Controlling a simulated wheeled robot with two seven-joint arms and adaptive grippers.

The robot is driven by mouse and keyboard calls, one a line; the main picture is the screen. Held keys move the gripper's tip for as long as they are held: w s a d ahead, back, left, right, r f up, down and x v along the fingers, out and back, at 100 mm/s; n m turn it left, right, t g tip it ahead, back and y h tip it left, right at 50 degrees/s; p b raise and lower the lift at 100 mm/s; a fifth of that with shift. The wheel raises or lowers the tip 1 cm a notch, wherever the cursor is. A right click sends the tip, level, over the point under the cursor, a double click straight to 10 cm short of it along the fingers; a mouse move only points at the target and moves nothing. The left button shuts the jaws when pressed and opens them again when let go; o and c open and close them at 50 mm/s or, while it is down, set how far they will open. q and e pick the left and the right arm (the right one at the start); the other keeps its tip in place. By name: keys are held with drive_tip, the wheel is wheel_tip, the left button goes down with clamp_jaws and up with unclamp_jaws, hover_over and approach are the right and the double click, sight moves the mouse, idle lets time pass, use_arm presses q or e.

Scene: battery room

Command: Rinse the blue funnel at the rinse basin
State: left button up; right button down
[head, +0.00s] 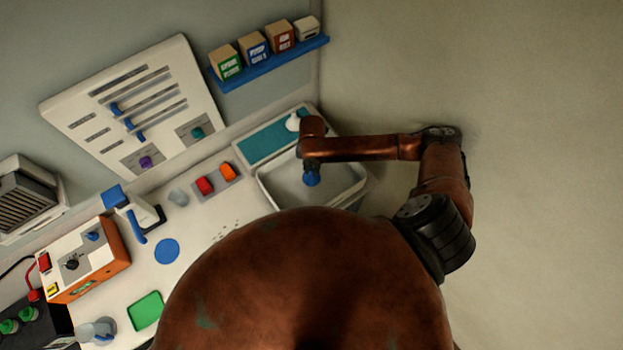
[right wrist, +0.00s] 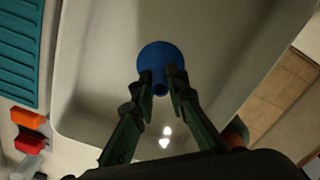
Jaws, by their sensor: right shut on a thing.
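The blue funnel (right wrist: 160,62) is between the fingers of my right gripper (right wrist: 160,85), which is shut on it, in the right wrist view. The wide mouth points away from the gripper and the narrow spout points back toward it. In the head view the funnel (head: 312,178) shows as a small blue shape over the rinse basin (head: 350,192), below my right arm's end. The white basin (right wrist: 95,75) fills most of the right wrist view. I cannot tell how high above its floor the funnel is. My left gripper is not in view.
A teal ribbed mat (head: 270,142) lies beside the basin, with a white item (head: 293,121) at its end. Red (head: 204,186) and orange (head: 228,171) blocks sit to the left. A blue shelf (head: 270,64) of small boxes is on the wall. A blue disc (head: 167,251) lies on the counter.

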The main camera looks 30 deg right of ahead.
drive_tip(key=shift+r+p, duration=0.6)
drive_tip(key=shift+r, duration=0.25)
drive_tip(key=shift+r+p, duration=0.7)
drive_tip(key=shift+r, duration=3)
drive_tip(key=shift+a+r, duration=0.15)
drive_tip(key=shift+r, duration=2.05)
drive_tip(key=shift+a+r, duration=0.1)
